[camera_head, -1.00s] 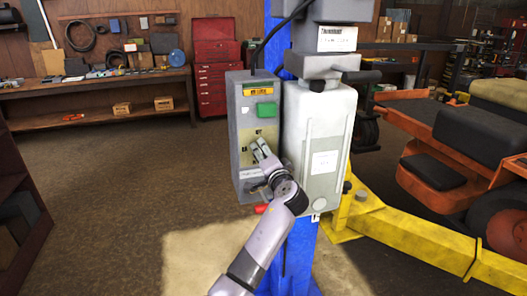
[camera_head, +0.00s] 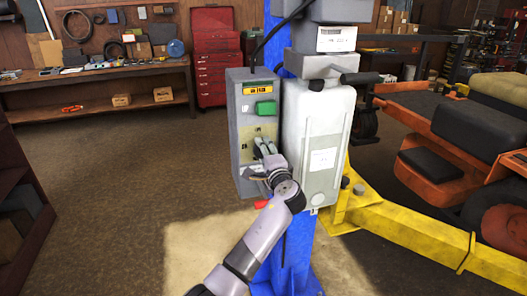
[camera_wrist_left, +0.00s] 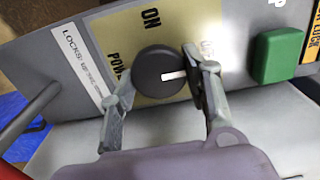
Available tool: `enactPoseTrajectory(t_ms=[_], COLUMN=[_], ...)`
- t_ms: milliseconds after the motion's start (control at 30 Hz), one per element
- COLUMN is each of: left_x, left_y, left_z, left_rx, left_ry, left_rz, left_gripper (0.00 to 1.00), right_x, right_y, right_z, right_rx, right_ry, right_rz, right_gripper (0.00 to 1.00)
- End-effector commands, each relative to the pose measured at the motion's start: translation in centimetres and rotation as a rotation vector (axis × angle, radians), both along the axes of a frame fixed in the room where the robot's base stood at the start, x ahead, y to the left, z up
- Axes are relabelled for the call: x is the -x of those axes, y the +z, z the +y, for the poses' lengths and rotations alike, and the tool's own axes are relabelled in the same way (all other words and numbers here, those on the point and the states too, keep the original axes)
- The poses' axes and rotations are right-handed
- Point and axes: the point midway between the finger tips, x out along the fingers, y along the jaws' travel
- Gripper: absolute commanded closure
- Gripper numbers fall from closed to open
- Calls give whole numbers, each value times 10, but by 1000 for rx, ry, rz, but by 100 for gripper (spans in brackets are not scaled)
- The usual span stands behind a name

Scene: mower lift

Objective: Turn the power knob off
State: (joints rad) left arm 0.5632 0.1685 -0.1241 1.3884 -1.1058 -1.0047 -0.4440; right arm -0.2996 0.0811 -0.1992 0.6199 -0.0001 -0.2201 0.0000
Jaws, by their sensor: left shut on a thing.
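The power knob (camera_wrist_left: 160,72) is black and round with a white mark, and sits on a beige label plate. In the left wrist view its mark points right, toward a label partly hidden by a finger. "ON" is printed above it and "POWER" to its left. My left gripper (camera_wrist_left: 158,69) is shut on the knob, one finger on each side. In the head view my left gripper (camera_head: 263,147) is at the front of the grey control box (camera_head: 240,165), and the knob is hidden there. My right gripper is not in view.
A green button (camera_head: 265,108) is above the knob on the box; it also shows in the left wrist view (camera_wrist_left: 280,52). A pale grey tank-like housing (camera_head: 318,135) stands close on the right. A yellow lift arm (camera_head: 410,232) extends right. The floor at left is open.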

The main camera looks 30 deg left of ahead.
Motion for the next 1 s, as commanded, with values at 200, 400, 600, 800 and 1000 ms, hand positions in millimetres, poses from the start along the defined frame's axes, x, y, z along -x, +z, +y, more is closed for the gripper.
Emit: enactPoseTrajectory(t_ms=[200,400,600,800,1000], left_x=[0,0,0,0,3], left_y=[1,0,0,0,-1], left_z=[-1,-1,0,0,-4], left_rx=[-5,-4,-3,-2,-1], left_ry=[-3,-3,-1,-1,-2], left_rz=[2,2,2,1,2], left_gripper=[84,51,38,37,37], right_x=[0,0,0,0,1], right_y=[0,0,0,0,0], right_z=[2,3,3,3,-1], right_rx=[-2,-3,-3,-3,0], right_ry=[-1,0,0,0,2], right_rz=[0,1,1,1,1], right_gripper=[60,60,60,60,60])
